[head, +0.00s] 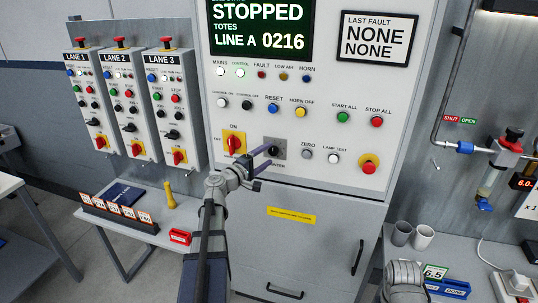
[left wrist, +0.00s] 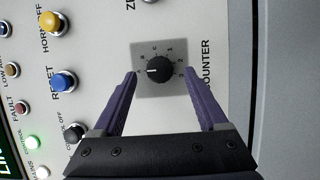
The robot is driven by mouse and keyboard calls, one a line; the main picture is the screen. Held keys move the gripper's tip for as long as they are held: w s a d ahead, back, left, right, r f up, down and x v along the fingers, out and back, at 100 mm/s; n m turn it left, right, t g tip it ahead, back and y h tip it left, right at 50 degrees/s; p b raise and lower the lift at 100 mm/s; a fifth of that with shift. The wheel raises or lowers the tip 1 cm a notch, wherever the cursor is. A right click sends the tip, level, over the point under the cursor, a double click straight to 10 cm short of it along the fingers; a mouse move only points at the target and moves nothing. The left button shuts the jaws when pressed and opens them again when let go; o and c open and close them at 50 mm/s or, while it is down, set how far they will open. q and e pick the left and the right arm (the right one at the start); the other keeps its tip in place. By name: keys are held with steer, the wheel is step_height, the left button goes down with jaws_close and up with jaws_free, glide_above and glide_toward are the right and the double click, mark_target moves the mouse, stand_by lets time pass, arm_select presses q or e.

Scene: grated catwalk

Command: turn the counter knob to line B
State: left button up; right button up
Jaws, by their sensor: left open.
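The counter knob (head: 272,149) is a small round black knob on a grey square plate, low on the white control panel (head: 330,110). In the left wrist view the black knob (left wrist: 159,70) has a white pointer mark toward the picture's left; its dial marks are too small to read surely. My left gripper (head: 274,156) is open, with purple fingers on either side of the knob. In the left wrist view the fingers (left wrist: 158,75) stand apart from the knob's sides, and I cannot tell if they reach around it. The display (head: 260,28) reads STOPPED, TOTES, LINE A 0216.
A red-on-yellow rotary switch (head: 234,143) is left of the knob. ZERO (head: 307,154) and LAMP TEST buttons and a red emergency button (head: 369,168) are right of it. Blue RESET (head: 273,108) and other buttons are above. The lower cabinet (head: 310,240) has black handles.

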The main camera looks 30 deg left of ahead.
arm_select(q)
steer(key=shift+w+d, duration=0.15)
steer(key=shift+w, duration=0.65)
jaws_close()
